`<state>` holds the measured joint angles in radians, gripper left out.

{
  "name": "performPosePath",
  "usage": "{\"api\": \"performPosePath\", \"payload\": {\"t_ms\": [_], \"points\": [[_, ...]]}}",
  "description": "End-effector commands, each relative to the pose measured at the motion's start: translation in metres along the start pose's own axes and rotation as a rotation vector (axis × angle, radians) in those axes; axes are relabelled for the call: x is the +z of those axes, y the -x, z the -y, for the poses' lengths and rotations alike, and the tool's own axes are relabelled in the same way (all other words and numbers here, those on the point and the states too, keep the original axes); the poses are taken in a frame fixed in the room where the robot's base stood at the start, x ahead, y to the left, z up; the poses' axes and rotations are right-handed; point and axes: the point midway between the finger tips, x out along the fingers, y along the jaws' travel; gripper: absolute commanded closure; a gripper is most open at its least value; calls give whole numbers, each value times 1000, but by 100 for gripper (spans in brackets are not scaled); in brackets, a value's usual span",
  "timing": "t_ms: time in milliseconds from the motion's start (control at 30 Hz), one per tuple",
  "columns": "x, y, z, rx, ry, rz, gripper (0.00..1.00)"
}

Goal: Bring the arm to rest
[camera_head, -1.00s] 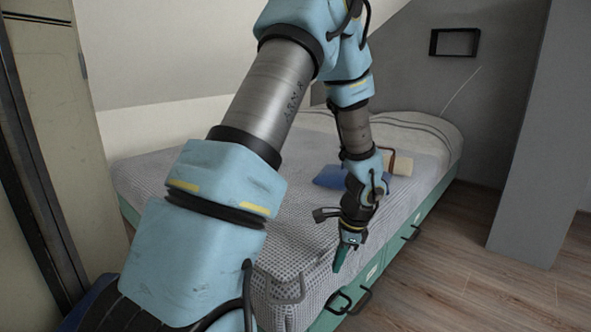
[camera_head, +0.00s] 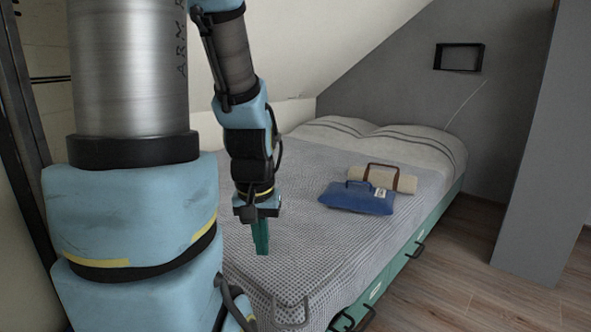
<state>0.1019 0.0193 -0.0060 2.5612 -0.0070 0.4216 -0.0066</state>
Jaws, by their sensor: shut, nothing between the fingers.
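My gripper (camera_head: 261,238) hangs pointing down over the near part of the bed, left of the picture's middle. Its green fingers are together with nothing between them. My blue and grey arm bends down from the top of the picture and fills much of the left side. I cannot tell how high the fingertips are above the bed cover.
The bed (camera_head: 330,245) has a grey textured cover and green drawers (camera_head: 400,262) with dark handles. A blue bag (camera_head: 357,198) and a cream roll with a brown strap (camera_head: 402,182) lie on it. A grey pillar (camera_head: 540,150) stands right; wooden floor (camera_head: 450,285) is clear between.

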Motion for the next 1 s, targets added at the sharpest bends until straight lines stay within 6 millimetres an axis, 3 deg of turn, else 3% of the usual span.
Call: {"api": "performPosePath", "payload": {"t_ms": [33,700,900,1000], "points": [[-4,24,0,0,-1,0,100],[-32,228,-1,-1,-5,0,100],[-40,283,-2,-1,-5,0,100],[-43,301,-2,-1,-5,1,100]]}}
